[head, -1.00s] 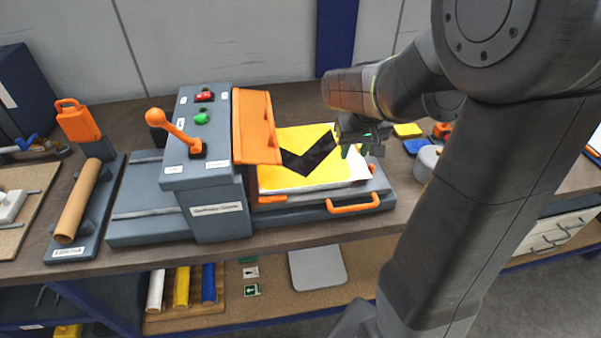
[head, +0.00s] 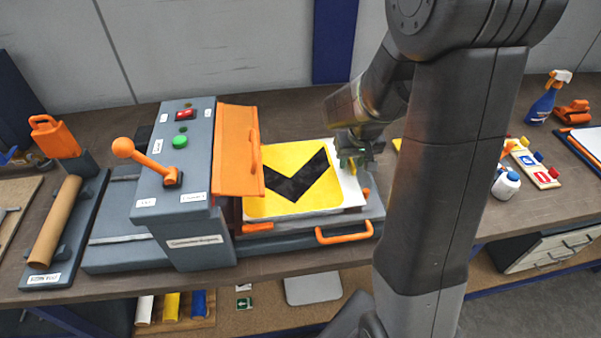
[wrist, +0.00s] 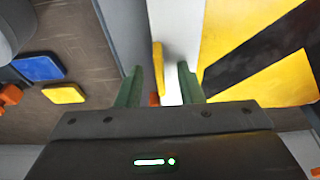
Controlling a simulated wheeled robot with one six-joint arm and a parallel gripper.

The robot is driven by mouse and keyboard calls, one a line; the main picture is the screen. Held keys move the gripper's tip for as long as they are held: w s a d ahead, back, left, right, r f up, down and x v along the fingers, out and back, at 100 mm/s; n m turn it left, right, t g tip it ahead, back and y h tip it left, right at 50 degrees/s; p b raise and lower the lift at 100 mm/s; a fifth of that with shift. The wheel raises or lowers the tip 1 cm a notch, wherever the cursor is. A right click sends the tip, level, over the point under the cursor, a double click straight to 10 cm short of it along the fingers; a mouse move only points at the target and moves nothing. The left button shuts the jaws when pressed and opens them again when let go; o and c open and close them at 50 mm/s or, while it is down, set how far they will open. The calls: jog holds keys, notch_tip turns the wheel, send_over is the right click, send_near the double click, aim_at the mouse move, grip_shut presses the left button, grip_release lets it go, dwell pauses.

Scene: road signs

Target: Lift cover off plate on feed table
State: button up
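A yellow plate with a black chevron (head: 290,165) lies on the feed table (head: 300,233) of the grey machine; it also shows in the wrist view (wrist: 260,45). A white strip (wrist: 183,30) runs along the plate's right side in the head view. I cannot tell whether this strip is the cover's edge. A thin yellow tab (wrist: 158,65) stands on the strip. My gripper (head: 354,160) is above the plate's right edge. In the wrist view, its green fingers (wrist: 161,82) are apart, one on each side of the tab, with visible gaps.
An orange hinged guard (head: 238,150) and an orange-knobbed lever (head: 150,160) are on the machine left of the plate. An orange handle (head: 344,232) sticks out at the front. Blue (wrist: 39,68) and yellow (wrist: 64,93) pads lie beside the machine. My arm hides part of the bench.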

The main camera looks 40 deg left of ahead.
grip_shut()
jog(key=shift+r, duration=0.2)
